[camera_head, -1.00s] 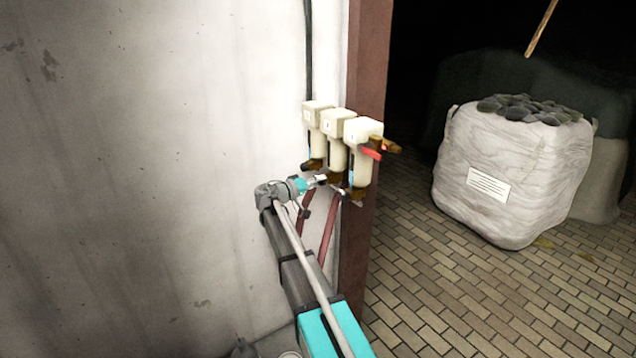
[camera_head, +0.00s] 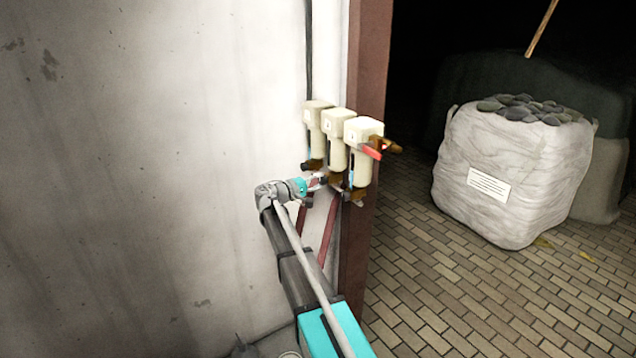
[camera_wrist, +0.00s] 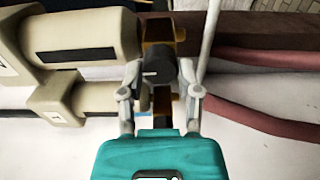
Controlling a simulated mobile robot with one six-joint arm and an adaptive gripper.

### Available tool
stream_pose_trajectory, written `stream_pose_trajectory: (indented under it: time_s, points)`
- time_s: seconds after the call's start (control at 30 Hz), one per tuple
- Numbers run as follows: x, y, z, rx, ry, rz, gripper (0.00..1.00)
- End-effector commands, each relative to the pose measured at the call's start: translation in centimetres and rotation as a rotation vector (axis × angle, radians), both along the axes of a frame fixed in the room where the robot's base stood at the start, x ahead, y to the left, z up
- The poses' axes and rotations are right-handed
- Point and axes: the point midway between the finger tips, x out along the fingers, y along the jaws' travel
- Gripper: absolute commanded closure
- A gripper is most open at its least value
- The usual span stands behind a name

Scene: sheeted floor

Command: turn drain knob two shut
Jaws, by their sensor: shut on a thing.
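Three cream filter units hang side by side on the wall; the middle one (camera_head: 338,153) has a brass drain fitting at its lower end. My gripper (camera_head: 322,181) is at the bottom of this middle unit in the head view. In the wrist view a round dark drain knob (camera_wrist: 158,68) with a short white mark sits between the two fingers of my gripper (camera_wrist: 160,76). The fingers are shut on its sides. The mark lies roughly level in that picture. The knob is too small to make out in the head view.
The left filter unit (camera_head: 315,135) and right filter unit (camera_head: 362,155) stand close on either side. Dark red hoses (camera_head: 330,235) run below. A large white bag (camera_head: 512,170) stands on the paved floor, well away.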

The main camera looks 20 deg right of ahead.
Motion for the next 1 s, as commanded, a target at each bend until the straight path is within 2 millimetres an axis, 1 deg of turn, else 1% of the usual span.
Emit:
stream_pose_trajectory:
  time_s: [0.33, 0.37, 0.5, 0.53, 1.0]
  points:
    - [0.07, -0.02, 0.02, -0.002, 0.004, 0.002, 1.00]
    - [0.07, -0.02, 0.02, -0.002, 0.004, 0.002, 0.52]
    - [0.05, -0.01, 0.01, -0.002, 0.003, 0.001, 0.26]
    - [0.04, -0.01, 0.01, -0.002, 0.003, 0.001, 0.21]
    - [-0.04, 0.21, 0.00, 0.000, 0.002, 0.001, 0.21]
